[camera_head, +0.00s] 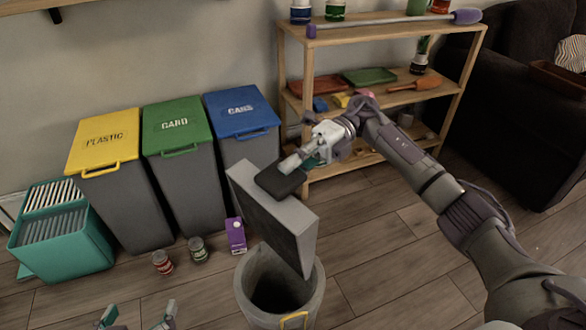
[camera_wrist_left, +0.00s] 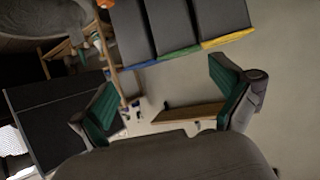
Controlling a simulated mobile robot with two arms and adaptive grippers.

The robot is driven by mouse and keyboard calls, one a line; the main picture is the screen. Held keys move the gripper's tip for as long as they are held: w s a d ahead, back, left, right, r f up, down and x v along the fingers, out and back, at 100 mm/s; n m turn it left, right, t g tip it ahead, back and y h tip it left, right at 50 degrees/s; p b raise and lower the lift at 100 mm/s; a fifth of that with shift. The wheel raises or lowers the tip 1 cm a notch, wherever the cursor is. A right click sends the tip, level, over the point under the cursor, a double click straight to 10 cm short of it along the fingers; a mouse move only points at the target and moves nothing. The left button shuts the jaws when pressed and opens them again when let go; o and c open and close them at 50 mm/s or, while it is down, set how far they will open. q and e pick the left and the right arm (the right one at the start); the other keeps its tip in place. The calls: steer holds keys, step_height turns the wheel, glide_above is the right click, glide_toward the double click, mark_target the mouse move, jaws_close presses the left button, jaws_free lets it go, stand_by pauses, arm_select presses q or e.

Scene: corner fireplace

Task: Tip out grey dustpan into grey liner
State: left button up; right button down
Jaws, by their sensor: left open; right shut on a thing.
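My right gripper (camera_head: 300,162) is shut on the dustpan's dark handle, at the top of the pan. I cannot see any contents on the pan or in the liner. My left gripper (camera_head: 138,318) is open and empty at the bottom edge, left of the liner; its spread fingers also show in the left wrist view (camera_wrist_left: 165,100).
Yellow (camera_head: 104,138), green (camera_head: 178,130) and blue (camera_head: 242,112) lidded bins stand along the wall. A teal slatted crate (camera_head: 62,258) is at left. Two cans (camera_head: 198,250) and a purple carton (camera_head: 236,236) stand on the floor behind the liner. A wooden shelf (camera_head: 390,98) is behind my right arm.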

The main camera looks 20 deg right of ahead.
steer(key=shift+r, duration=0.2)
steer(key=shift+f, duration=0.2)
steer(key=shift+f+b, duration=0.8)
steer(key=shift+r+p, duration=0.7)
steer(key=shift+r, duration=0.25)
steer(key=shift+f, duration=0.15)
steer(key=shift+f+b, duration=0.75)
steer(key=shift+f, duration=0.05)
arm_select(q)
step_height(320, 180, up, 6)
steer(key=w+d+t+h, duration=0.1)
steer(key=w+t, duration=0.1)
steer(key=t, duration=0.1)
steer(key=shift+w+d+f+t, duration=0.15)
steer(key=shift+d+f+t, duration=0.05)
steer(key=shift+f+t, duration=0.1)
